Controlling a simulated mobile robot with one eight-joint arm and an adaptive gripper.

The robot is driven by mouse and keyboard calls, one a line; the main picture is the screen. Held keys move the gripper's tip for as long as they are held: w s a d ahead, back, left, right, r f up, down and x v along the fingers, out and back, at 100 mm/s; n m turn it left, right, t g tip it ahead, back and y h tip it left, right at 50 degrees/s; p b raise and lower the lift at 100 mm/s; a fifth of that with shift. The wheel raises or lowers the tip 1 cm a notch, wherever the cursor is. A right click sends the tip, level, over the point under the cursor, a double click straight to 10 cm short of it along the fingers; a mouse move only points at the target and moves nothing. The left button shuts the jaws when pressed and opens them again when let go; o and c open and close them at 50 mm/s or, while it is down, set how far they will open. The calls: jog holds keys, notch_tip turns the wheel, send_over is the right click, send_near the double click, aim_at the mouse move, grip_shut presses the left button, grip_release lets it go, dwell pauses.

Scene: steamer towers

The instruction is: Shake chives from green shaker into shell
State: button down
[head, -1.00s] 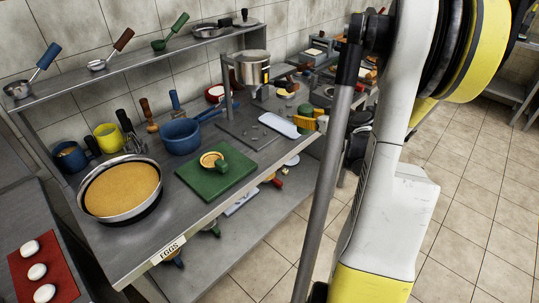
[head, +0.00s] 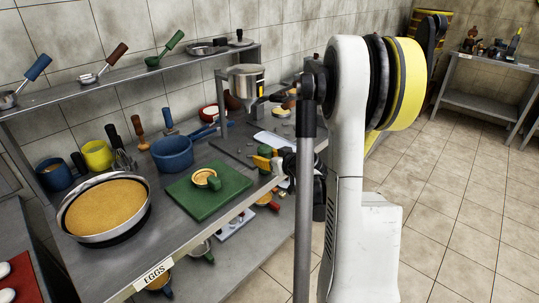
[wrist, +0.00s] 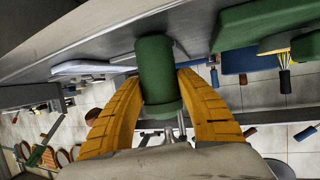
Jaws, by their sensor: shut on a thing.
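The green shaker (wrist: 157,72) is a plain green cylinder between the two yellow fingers of my gripper (wrist: 160,108) in the wrist view. The fingers are shut on its sides. In the head view my gripper (head: 265,161) is small and partly hidden by my arm, just right of the green board (head: 222,200). A small round tan shell (head: 201,177) lies on that board, with a small green piece against its right side. The gripper and shaker are apart from the shell, to its right. The shaker's contents cannot be seen.
A large pan with a tan filling (head: 105,207) stands left of the board. A blue pot (head: 172,154) stands behind it. A pot in a stand (head: 245,80) is at the back. A shelf with several ladles (head: 165,49) runs above. The counter edge has an EGGS label (head: 153,275).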

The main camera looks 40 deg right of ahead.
jog(key=shift+f, duration=0.15)
jog(key=c, duration=0.9)
grip_release()
jog(key=shift+o, duration=0.2)
jog(key=shift+f, duration=0.1)
jog(key=p+v, duration=0.4)
jog(key=v, duration=0.6)
jog(key=w+a+r+n+g+y, duration=0.1)
jog(key=a+r+g+y, duration=0.15)
jog(key=a, duration=0.75)
jog(key=a+r+n+g+y, duration=0.1)
jog(key=a+r, duration=0.2)
jog(key=a, duration=0.6)
jog(key=s+a+r+g, duration=0.2)
jog(key=s+a+g, duration=0.1)
jog(key=s+a, duration=0.9)
jog(key=shift+a+r+h, duration=0.4)
jog(key=shift+a+h, duration=0.05)
jog(key=shift+a, duration=0.4)
